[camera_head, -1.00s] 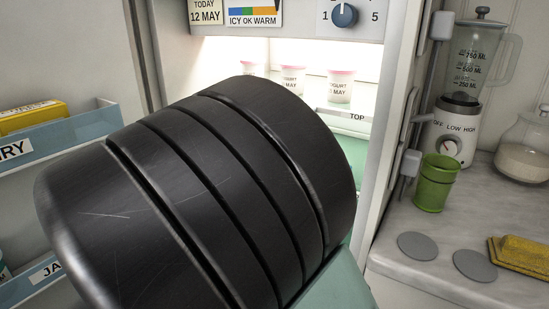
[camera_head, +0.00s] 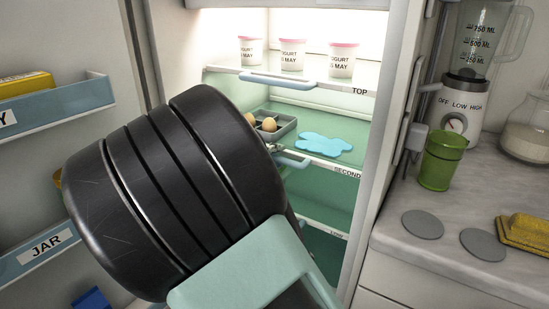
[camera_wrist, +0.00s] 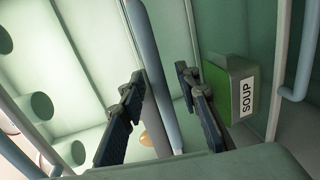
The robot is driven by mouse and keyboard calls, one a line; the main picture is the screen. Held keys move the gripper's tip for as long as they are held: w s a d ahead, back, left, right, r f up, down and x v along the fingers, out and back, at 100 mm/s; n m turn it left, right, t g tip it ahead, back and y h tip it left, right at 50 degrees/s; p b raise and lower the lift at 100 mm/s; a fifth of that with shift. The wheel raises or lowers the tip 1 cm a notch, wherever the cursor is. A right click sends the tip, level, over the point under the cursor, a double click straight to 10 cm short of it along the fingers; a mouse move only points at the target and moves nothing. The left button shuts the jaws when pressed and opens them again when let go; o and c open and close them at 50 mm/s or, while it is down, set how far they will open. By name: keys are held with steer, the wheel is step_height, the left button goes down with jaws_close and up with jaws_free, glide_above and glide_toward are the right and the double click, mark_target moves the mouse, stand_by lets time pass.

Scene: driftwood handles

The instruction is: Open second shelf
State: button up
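The second shelf (camera_head: 325,163) is a glass shelf labelled SECOND inside the open fridge, below the top shelf. Its pale blue handle (camera_head: 292,161) shows at the front edge, its left part hidden behind my arm. My gripper is mostly hidden in the head view. In the wrist view my gripper (camera_wrist: 158,76) is open, with a grey-blue bar (camera_wrist: 152,75), apparently a shelf handle, running between its two dark fingers. I cannot tell whether the fingers touch it.
The second shelf carries a grey tray (camera_head: 284,129) with eggs and a blue puddle (camera_head: 325,144). Yogurt cups (camera_head: 292,55) stand on the top shelf. Door bins (camera_head: 40,250) stand left; a counter with a green cup (camera_head: 441,160) stands right.

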jaws_close()
stand_by(0.6)
steer(key=f+v, duration=0.2)
steer(key=v, duration=0.7)
steer(key=f+p+v, duration=0.1)
steer(key=v, duration=0.8)
steer(key=shift+s+a+f, duration=0.25)
steer(key=shift+s+a, duration=0.1)
steer(key=shift+s, duration=0.3)
jaws_free()
